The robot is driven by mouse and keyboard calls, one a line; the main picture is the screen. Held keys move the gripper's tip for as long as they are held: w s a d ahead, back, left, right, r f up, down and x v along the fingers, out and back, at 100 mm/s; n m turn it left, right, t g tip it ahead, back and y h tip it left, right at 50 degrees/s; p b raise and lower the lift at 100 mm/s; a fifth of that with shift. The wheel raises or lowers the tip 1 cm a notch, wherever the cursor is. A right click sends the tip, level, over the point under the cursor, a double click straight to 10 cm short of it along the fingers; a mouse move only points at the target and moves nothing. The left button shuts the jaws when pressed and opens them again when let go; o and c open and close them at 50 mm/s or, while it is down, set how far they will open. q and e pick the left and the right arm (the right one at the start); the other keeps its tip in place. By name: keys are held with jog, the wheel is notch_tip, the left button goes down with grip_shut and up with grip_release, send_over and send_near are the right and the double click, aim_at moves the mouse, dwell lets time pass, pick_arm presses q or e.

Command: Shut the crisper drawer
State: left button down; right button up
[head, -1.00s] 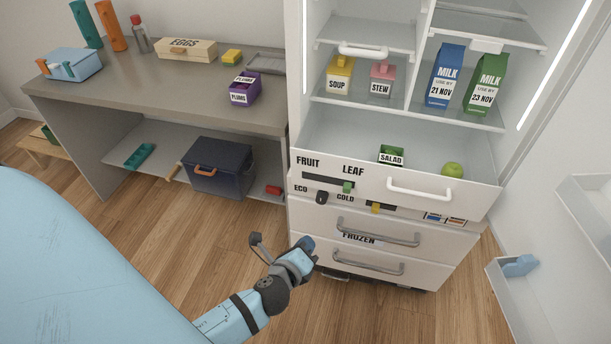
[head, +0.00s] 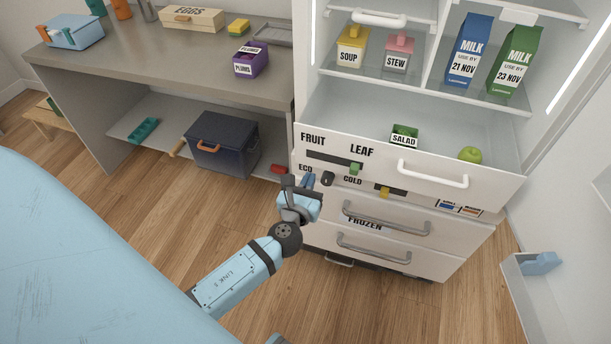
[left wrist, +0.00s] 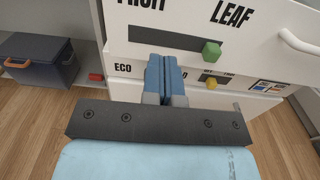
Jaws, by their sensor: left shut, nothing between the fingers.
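The crisper drawer (head: 400,176) stands pulled out of the open fridge. It has a white front marked FRUIT and LEAF and a white bar handle (head: 433,174) on its right part. Inside it are a green SALAD box (head: 404,136) and a green apple (head: 470,154). My left gripper (head: 308,181) is shut and empty, just in front of the fridge near the ECO label, low at the drawer front's left part. In the left wrist view its blue fingers (left wrist: 166,76) point at the panel below the drawer's slider (left wrist: 210,53). I cannot tell whether they touch. My right gripper is not in view.
Below are a dark knob (head: 327,178), a yellow slider (head: 384,192) and the FROZEN drawers with grey handles (head: 374,248). A grey counter (head: 200,66) with a dark blue cooler (head: 223,142) beneath stands left. The open fridge door's bin (head: 540,264) is at right.

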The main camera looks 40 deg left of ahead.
aim_at(323, 148)
pick_arm(q)
jog(key=x, duration=0.8)
jog(key=shift+w+a, duration=0.15)
jog(key=shift+w, duration=0.5)
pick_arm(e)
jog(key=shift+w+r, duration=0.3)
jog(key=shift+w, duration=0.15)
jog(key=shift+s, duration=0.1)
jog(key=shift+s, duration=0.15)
